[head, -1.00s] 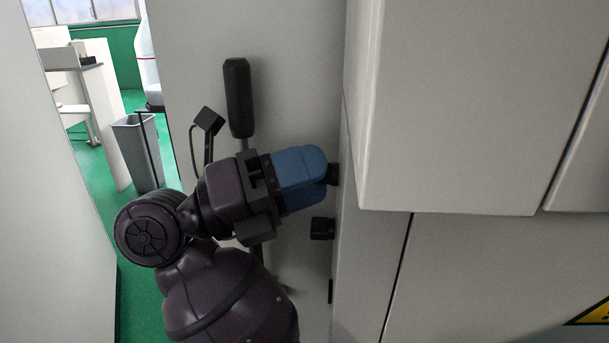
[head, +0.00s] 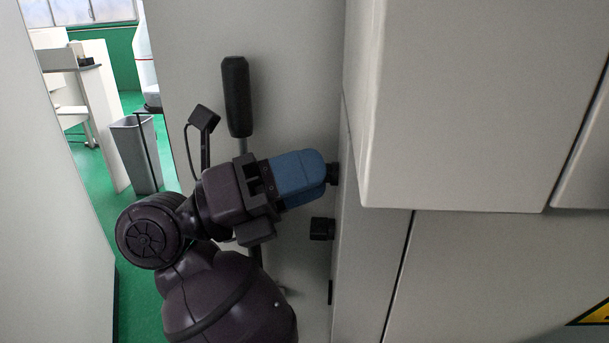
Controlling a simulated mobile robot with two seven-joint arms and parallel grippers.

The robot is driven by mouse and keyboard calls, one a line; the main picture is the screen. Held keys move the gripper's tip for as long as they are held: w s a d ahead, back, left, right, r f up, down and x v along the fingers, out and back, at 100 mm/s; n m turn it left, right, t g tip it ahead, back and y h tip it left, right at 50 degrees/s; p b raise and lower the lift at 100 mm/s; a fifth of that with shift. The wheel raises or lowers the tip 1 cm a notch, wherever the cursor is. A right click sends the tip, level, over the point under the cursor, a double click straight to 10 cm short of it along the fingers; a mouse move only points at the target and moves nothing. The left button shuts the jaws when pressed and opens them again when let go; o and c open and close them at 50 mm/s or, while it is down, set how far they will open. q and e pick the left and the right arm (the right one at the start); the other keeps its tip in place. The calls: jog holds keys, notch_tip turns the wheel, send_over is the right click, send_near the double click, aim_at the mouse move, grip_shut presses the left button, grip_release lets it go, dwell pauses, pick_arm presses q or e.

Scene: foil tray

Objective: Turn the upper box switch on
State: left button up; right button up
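The position of the upper switch cannot be made out.
A lever with a black handle (head: 237,97) stands upright behind my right gripper, near its wrist. The large grey cabinet (head: 460,110) fills the right side. A grey bin (head: 137,155) stands on the green floor at the far left.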

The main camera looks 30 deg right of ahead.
jog(key=shift+o, duration=1.3)
jog(key=shift+a, duration=0.1)
jog(key=v, duration=1)
jog(key=shift+a+f, duration=0.2)
jog(key=shift+a, duration=0.1)
